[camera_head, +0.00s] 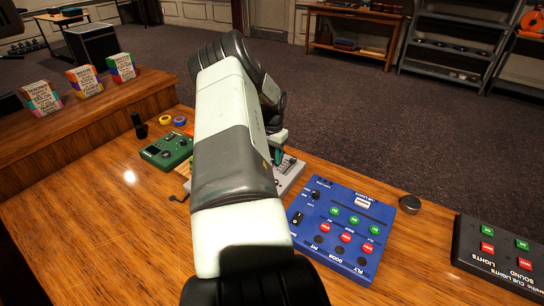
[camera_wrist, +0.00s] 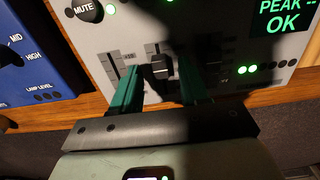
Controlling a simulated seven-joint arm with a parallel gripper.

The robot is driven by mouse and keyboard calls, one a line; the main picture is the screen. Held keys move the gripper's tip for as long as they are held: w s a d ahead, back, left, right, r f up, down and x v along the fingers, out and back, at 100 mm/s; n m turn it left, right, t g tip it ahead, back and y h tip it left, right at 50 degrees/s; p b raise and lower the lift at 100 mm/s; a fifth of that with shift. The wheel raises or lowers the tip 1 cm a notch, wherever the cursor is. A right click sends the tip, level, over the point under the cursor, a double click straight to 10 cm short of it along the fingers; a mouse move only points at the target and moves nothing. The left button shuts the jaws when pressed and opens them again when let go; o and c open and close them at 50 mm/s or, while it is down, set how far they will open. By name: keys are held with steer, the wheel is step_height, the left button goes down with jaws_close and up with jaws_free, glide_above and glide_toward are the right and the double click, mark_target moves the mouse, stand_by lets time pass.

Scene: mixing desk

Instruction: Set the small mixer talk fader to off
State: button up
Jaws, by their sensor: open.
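The small mixer is a light grey panel (camera_wrist: 95,52) that fills the top of the wrist view. In the head view only part of the mixer (camera_head: 291,172) shows, beside and behind my arm. My gripper (camera_wrist: 159,68) is open over it, with teal fingers on both sides of a dark fader cap (camera_wrist: 160,70). The cap stands between the fingers with a gap visible on each side; contact cannot be told. Shadow covers its slot and label, so I cannot read whether this is the talk fader. In the head view my gripper (camera_head: 278,154) is mostly hidden by my arm.
Next to the mixer is a blue panel (camera_head: 345,222) with red and green buttons. A green box (camera_head: 166,151) and a black microphone-like object (camera_head: 139,126) stand left of my arm. A round dark knob (camera_head: 410,203) and a black button panel (camera_head: 497,257) are at right.

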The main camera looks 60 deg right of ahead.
steer(key=shift+f, duration=0.45)
steer(key=shift+c, duration=0.3)
jaws_close()
